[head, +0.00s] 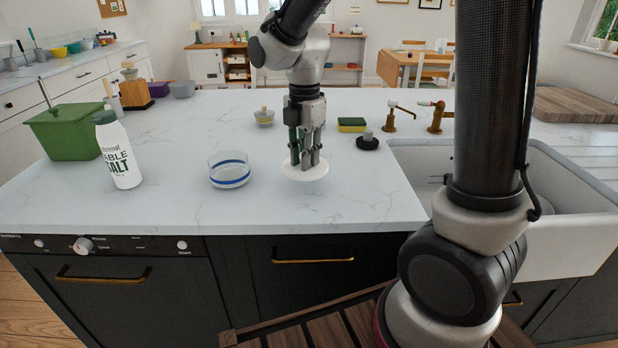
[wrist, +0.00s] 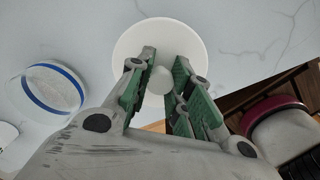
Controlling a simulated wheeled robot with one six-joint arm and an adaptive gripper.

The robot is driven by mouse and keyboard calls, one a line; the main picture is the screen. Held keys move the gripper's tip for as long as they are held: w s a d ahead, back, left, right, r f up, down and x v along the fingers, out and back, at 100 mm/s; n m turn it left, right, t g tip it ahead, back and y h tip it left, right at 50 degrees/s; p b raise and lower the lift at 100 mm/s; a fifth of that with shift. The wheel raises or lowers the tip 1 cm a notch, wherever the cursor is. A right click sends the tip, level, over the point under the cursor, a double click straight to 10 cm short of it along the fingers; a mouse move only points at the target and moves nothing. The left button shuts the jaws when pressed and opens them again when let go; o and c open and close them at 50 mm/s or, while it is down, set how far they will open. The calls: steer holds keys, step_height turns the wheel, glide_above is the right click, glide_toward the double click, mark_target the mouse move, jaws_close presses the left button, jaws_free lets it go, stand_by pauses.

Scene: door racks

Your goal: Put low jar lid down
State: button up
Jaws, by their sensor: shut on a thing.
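A round white lid (head: 306,172) with a knob on top is at the counter, right of the low jar. My gripper (head: 306,163) points straight down and is shut on the lid's knob. In the wrist view the white lid (wrist: 156,52) shows with its knob between the green finger pads of my gripper (wrist: 160,80). I cannot tell whether the lid touches the counter or is just above it. The low glass jar (head: 229,170) with a blue band stands open on the counter, apart from the lid. It also shows at the left in the wrist view (wrist: 53,88).
A salt bottle (head: 118,152) and a green bin (head: 68,133) stand at the left. A small glass jar (head: 264,117), a sponge (head: 352,125) and a dark round brush (head: 367,141) lie behind. The sink (head: 560,215) is at the right. The counter's front edge is near the lid.

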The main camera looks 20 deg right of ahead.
mark_target(305, 187)
steer(key=shift+f, duration=2.65)
steer(key=shift+f, duration=0.1)
steer(key=o, duration=0.9)
steer(key=shift+c, duration=0.2)
step_height(305, 187, up, 12)
steer(key=shift+r, duration=0.2)
steer(key=s+d+r+m+t, duration=0.2)
steer(key=s+d+m, duration=0.5)
steer(key=s+m, duration=0.2)
steer(key=s+d+r+m+t, duration=0.2)
steer(key=s+d+m, duration=0.5)
steer(key=s+m, duration=0.3)
steer(key=m, duration=0.4)
steer(key=shift+d, duration=0.4)
